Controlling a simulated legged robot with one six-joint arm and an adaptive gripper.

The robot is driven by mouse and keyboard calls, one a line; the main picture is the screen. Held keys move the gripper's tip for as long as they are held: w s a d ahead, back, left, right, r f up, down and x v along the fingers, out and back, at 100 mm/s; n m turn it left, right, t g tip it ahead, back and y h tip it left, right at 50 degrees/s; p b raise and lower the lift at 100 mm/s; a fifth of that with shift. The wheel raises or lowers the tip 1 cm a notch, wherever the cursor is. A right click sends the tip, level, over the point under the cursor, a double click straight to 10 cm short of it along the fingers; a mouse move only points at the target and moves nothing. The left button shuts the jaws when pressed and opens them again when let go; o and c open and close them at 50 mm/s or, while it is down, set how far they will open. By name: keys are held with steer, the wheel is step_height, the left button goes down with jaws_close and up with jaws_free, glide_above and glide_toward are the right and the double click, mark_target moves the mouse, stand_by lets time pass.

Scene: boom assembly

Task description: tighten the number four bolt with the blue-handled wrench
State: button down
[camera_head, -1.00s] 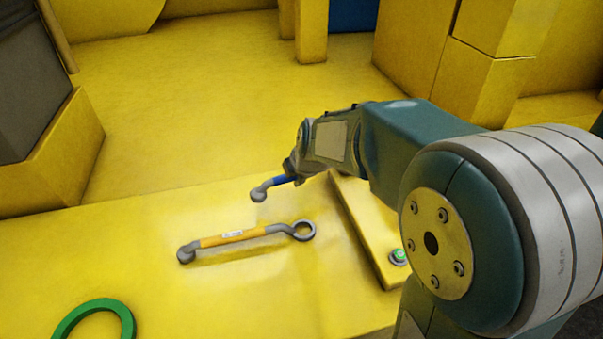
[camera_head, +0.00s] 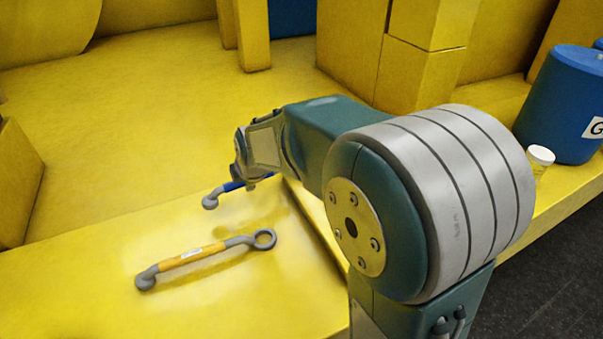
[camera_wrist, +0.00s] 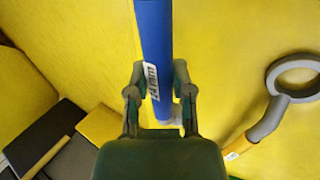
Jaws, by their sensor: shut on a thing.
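The blue-handled wrench (camera_head: 232,186) shows in the head view with one grey end sticking out to the left of my gripper (camera_head: 246,178). In the wrist view its blue handle (camera_wrist: 153,40) with a white label runs between the fingers of my gripper (camera_wrist: 158,95), which are shut on it. It is held above the yellow surface. Its far end is out of the wrist view or hidden by my arm in the head view. No bolt shows clearly now; my arm covers part of the raised yellow plate (camera_head: 318,228).
A yellow-handled wrench (camera_head: 195,254) lies on the yellow surface in front of my gripper. It also shows in the wrist view (camera_wrist: 270,118). A blue barrel (camera_head: 565,105) and a small white-capped jar (camera_head: 540,158) stand at the right. Yellow blocks (camera_head: 350,45) rise behind my arm.

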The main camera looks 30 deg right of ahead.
steer(key=shift+w, duration=0.1)
stand_by(0.3)
steer(key=shift+w+m, duration=0.4)
steer(key=shift+s+n, duration=0.5)
steer(key=shift+s, duration=0.15)
